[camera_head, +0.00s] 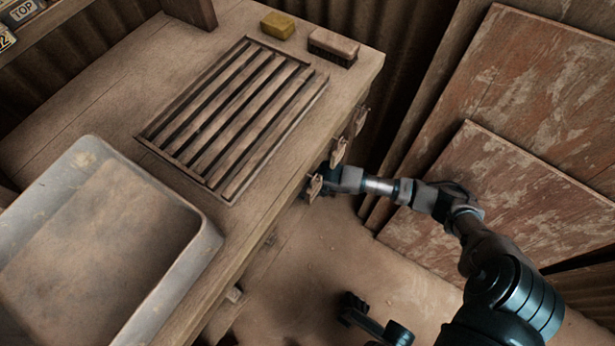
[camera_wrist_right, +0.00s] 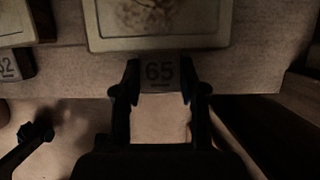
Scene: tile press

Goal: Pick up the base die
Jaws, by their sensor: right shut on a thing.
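In the right wrist view, a pale square plate with a raised rim (camera_wrist_right: 160,43) and a brown stained middle lies at the top. A grey tab marked 65 (camera_wrist_right: 159,72) sticks out from its near edge. My right gripper (camera_wrist_right: 160,78) has one finger on each side of this tab and is shut on it. In the head view my right gripper (camera_head: 322,180) is at the side of the bench, by the nearest tan tab (camera_head: 313,188). Which plate is the base die cannot be read here.
The bench (camera_head: 100,110) carries a grey tray (camera_head: 205,243), a slatted rack (camera_head: 222,120), a yellow sponge (camera_head: 278,25) and a brush (camera_head: 333,46). Another tab, partly cut off, reads 52 (camera_wrist_right: 10,66) in the wrist view. Leaning boards (camera_head: 500,200) stand at the right.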

